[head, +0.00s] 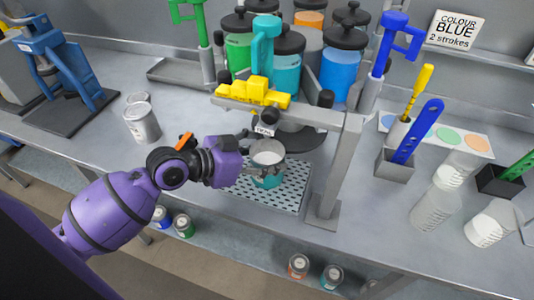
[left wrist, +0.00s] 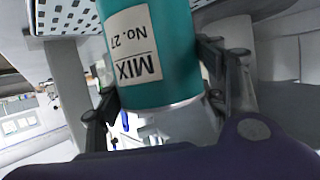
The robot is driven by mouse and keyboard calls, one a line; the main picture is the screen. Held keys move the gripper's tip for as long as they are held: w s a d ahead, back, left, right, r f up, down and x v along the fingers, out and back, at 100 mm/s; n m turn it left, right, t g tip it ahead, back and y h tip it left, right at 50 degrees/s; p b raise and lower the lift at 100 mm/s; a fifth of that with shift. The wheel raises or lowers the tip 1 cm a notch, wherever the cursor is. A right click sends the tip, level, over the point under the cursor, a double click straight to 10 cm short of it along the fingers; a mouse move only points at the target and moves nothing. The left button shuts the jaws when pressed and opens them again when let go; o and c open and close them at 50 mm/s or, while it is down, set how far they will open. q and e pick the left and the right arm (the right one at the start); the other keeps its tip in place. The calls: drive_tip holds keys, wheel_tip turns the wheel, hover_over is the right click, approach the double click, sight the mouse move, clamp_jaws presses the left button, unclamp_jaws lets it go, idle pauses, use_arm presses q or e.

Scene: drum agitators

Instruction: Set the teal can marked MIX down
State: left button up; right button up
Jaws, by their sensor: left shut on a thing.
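The teal can marked MIX (head: 267,182) has a pale round top and is over the perforated plate under the yellow-topped frame. In the left wrist view the can (left wrist: 172,45) appears upside down, with its white MIX label facing the camera. My left gripper (head: 255,170) is shut on the can, with its fingers on either side of it. The perforated plate (head: 292,190) also shows at the top left of the left wrist view (left wrist: 70,12). The can's base is hidden or cut off, so I cannot tell whether it touches the plate. My right gripper is not in view.
A grey frame (head: 345,165) with a yellow block (head: 250,93) stands close around the can. Lidded jars (head: 340,72) stand behind it. A silver can (head: 141,122) is at left on the bench. A grey holder (head: 394,164) and clear beakers (head: 435,208) are at right.

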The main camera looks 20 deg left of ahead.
sight(252, 159)
use_arm(q)
drive_tip(key=o, duration=1.6)
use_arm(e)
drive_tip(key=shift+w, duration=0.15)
use_arm(q)
drive_tip(key=shift+a, duration=0.1)
drive_tip(key=v, duration=0.6)
drive_tip(key=shift+s+a+f+b, duration=0.1)
drive_tip(key=shift+s+b, duration=0.2)
drive_tip(key=shift+b, duration=0.1)
drive_tip(key=shift+r+v, duration=0.1)
drive_tip(key=shift+v, duration=1.25)
drive_tip(key=shift+r+v, duration=0.15)
drive_tip(key=shift+v, duration=1.2)
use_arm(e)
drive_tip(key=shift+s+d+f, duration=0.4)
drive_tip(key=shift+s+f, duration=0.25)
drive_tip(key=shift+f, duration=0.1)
